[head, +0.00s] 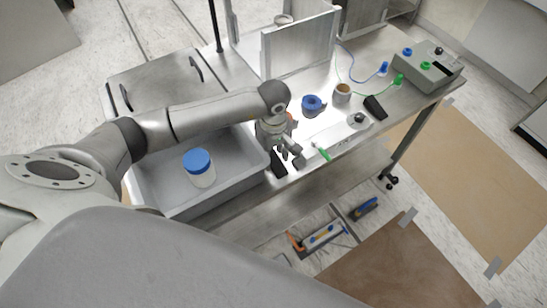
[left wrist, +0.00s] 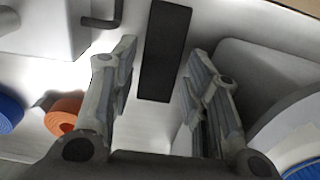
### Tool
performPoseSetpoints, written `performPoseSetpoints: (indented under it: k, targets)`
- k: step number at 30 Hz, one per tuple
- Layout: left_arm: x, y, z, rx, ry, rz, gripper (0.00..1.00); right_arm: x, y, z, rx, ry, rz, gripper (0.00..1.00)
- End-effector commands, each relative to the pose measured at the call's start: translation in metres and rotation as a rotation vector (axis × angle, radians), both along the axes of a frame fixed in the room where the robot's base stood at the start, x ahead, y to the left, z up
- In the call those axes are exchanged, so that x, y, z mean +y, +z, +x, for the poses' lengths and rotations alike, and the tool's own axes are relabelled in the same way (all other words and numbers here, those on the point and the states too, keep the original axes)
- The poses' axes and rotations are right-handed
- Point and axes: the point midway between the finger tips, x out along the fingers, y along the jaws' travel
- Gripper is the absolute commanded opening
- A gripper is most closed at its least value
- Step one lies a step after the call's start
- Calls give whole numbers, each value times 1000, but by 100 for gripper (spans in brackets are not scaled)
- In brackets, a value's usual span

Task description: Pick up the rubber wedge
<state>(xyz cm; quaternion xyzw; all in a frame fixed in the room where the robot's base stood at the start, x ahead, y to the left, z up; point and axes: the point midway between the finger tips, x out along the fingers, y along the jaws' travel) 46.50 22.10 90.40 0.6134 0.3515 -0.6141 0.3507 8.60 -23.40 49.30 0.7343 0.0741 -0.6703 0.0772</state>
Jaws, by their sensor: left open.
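A black, flat, oblong block, which looks like the rubber wedge (head: 278,164), lies on the steel bench close to the right wall of the grey tray. In the left wrist view the black block (left wrist: 164,50) lies lengthwise beyond and between my fingers, with clear space on both sides. My left gripper (head: 291,153) points down over the bench beside the block. In the left wrist view my left gripper (left wrist: 158,65) is open and empty, its two fingers wide apart. My right gripper is not in view.
The grey tray (head: 233,190) holds a jar with a blue lid (head: 198,162). Blue tape (head: 313,104), a cup (head: 342,92), a green-handled tool (head: 321,152) and another black piece (head: 375,107) are on the bench. An orange roll (left wrist: 64,115) lies left of my fingers.

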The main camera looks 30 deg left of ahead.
Motion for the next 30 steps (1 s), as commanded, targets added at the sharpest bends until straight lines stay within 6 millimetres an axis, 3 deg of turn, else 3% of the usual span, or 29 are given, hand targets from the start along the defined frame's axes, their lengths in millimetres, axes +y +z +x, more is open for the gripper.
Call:
performPoseSetpoints:
  k: [4, 11, 19, 30]
  targets:
    - [0, -12, 0, 1, -1, -1, 43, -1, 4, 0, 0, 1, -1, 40]
    - [0, -13, 0, -2, -1, 0, 43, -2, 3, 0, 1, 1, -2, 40]
    - [0, -13, 0, -2, -1, -1, 8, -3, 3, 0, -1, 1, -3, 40]
    - [0, -8, 1, -3, 0, -1, 7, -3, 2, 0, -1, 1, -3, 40]
